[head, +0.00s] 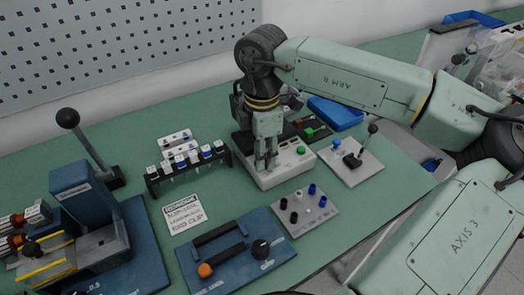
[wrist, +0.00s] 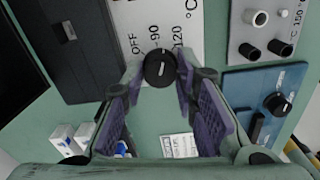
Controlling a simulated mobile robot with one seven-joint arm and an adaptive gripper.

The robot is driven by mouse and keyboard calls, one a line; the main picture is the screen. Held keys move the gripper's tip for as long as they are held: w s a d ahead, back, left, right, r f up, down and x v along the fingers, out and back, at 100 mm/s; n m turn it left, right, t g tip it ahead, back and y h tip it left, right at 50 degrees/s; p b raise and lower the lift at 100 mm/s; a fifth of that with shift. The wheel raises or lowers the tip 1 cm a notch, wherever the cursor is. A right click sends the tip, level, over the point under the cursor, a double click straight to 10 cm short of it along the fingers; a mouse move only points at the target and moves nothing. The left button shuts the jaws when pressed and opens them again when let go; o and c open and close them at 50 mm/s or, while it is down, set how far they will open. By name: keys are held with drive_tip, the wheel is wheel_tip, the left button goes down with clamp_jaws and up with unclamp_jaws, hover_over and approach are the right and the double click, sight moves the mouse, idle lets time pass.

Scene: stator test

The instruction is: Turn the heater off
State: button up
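The heater is taken to be the white unit (head: 278,175) under my gripper in the head view. The wrist view shows its white panel (wrist: 190,20), lettered OFF, 90 and 120 °C. A round black knob (wrist: 160,68) with a short white line sits at the panel's lower edge. The line runs roughly up and down in the picture; which label it meets is unclear. My gripper (head: 266,167) points down over the unit. Its purple-padded fingers (wrist: 160,78) are apart, with the tips on either side of the knob. Whether they touch it is unclear. The head view hides the knob behind the fingers.
A tube rack (head: 188,170) stands left of the unit. A grey socket panel (head: 305,210) and a blue box (head: 233,275) with knobs lie in front. A lever panel (head: 350,163) is to the right, a blue tray (head: 335,114) behind. A blue lever press (head: 82,230) stands far left.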

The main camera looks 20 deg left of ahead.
clamp_jaws()
drive_tip(key=shift+f+n+b, duration=0.1)
drive_tip(key=shift+n+b, duration=0.2)
drive_tip(key=shift+b, duration=0.25)
drive_tip(key=shift+f+n+b, duration=0.1)
drive_tip(key=shift+n+b, duration=0.4)
drive_tip(key=shift+b, duration=0.2)
drive_tip(key=shift+n+b, duration=0.8)
drive_tip(key=shift+b, duration=0.1)
drive_tip(key=n+b, duration=0.3)
drive_tip(key=n, duration=0.1)
drive_tip(key=shift+n, duration=0.3)
drive_tip(key=n+b, duration=0.1)
drive_tip(key=n, duration=0.4)
drive_tip(key=shift+r+b, duration=0.2)
drive_tip(key=shift+b, duration=0.2)
